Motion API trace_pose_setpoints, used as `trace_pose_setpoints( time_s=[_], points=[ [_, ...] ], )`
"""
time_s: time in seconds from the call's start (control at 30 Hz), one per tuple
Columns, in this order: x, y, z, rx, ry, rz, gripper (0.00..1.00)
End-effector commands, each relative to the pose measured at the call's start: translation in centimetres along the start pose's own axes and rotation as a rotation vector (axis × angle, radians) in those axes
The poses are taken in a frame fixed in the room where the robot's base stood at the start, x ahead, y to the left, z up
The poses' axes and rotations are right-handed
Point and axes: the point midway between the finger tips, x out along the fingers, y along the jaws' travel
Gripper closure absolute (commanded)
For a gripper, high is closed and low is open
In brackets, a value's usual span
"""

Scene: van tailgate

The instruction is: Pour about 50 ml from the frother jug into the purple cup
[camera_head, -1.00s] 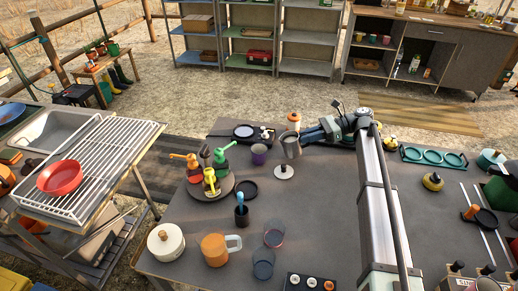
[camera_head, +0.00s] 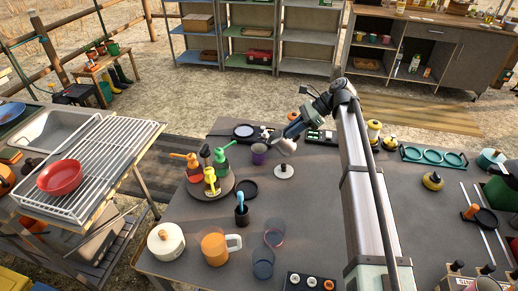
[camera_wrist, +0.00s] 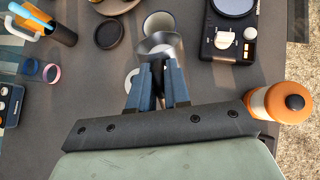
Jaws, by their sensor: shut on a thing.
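The frother jug (camera_head: 287,147) is a grey metal jug, held above the table and tilted towards the left. My gripper (camera_head: 294,131) is shut on it from the back right. In the wrist view the blue fingers (camera_wrist: 158,85) close on the jug (camera_wrist: 161,43), whose round opening faces the cup. The purple cup (camera_head: 259,154) stands upright on the table just left of the jug. In the wrist view the cup (camera_wrist: 160,23) shows a pale inside, partly hidden behind the jug's rim. I cannot make out a stream or the liquid level in either vessel.
A white disc with a dark knob (camera_head: 284,171) lies just in front of the jug. A round tray with several pump bottles (camera_head: 219,190) stands left. An orange-and-white bottle (camera_wrist: 280,103) is near my gripper.

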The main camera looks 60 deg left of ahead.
Motion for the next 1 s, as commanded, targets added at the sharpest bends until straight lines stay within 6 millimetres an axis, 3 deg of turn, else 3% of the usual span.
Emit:
trace_pose_setpoints(
  time_s=[1.0],
  points=[
    [0.0,0.1,1.6,-0.002,0.134,-0.008,1.00]
  ],
)
